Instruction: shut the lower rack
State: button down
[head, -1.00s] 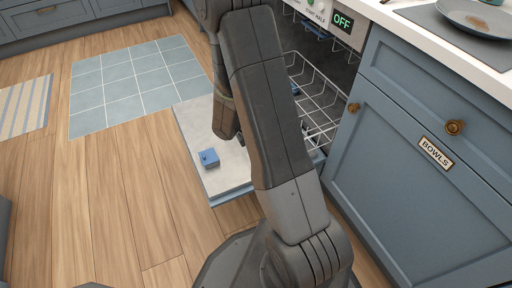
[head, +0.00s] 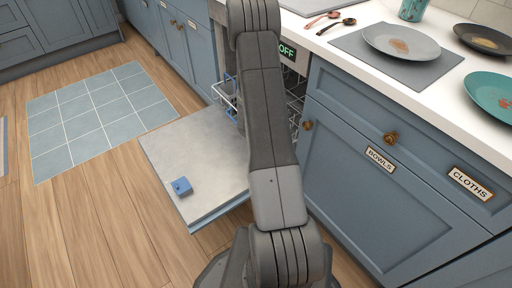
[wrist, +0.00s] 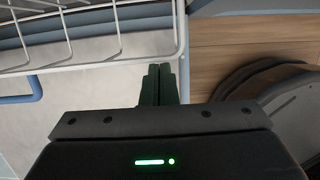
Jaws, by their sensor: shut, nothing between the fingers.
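The dishwasher's door (head: 205,150) is folded down flat. The lower rack is a white wire basket. Part of it shows left of my arm in the head view (head: 226,97), and a strip shows to the right. Its middle is hidden behind my arm. In the wrist view the white wires of the rack (wrist: 112,66) cross the upper left, above the pale door. My gripper (wrist: 158,82) is shut and empty, its fingers close beside the rack's lower wires. I cannot tell if they touch. The head view hides my gripper behind the arm.
A blue loop (wrist: 24,92) shows at the wrist view's left. Drawers labelled BOWLS (head: 380,159) and CLOTHS (head: 471,184) stand right. Plates (head: 401,42) lie on the counter. Wood floor by the door is free.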

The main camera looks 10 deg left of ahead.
jog(key=w+d+p, duration=0.4)
jog(key=w, duration=0.1)
jog(key=shift+d, duration=0.15)
dwell(0.4)
